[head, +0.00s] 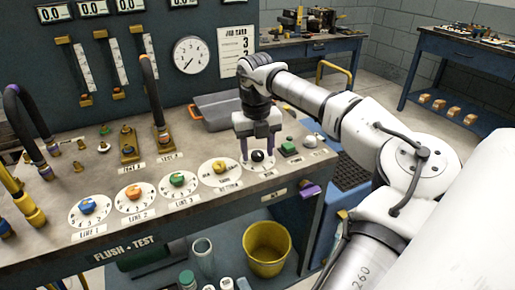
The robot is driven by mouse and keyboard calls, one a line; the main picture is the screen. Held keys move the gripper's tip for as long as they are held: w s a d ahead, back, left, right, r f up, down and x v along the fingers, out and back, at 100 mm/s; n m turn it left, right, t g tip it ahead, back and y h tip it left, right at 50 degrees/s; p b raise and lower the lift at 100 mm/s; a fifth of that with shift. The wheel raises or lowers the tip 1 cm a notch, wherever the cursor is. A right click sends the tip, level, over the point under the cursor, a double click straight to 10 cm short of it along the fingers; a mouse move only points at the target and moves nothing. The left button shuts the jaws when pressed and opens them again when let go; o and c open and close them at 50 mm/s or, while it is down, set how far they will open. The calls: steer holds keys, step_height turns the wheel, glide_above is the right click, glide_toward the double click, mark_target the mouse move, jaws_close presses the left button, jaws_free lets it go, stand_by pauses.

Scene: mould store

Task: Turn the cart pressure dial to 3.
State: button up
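A row of round white dials with coloured knobs runs along the front of the flush-test cart top (75,160). I cannot make out which is marked as the cart pressure dial. My gripper (258,152) points down over the rightmost dial (264,169), which has a black knob (258,156). Its two fingers stand apart on either side of this knob, with a gap that looks wider than the knob. I cannot tell whether they touch it. The dial's numbers and pointer are too small or hidden. A round gauge (192,55) with a needle is on the back panel.
A green button (289,147) sits right of my gripper. A grey tray (213,107) lies behind. Hoses stand at left. A job card (236,50) hangs on the panel.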

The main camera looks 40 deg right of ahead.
mark_target(256, 153)
steer(key=shift+r, duration=0.1)
step_height(256, 153, up, 14)
steer(key=p, duration=1)
steer(key=shift+a+f, duration=0.15)
steer(key=shift+f, duration=0.05)
steer(key=shift+w, duration=0.15)
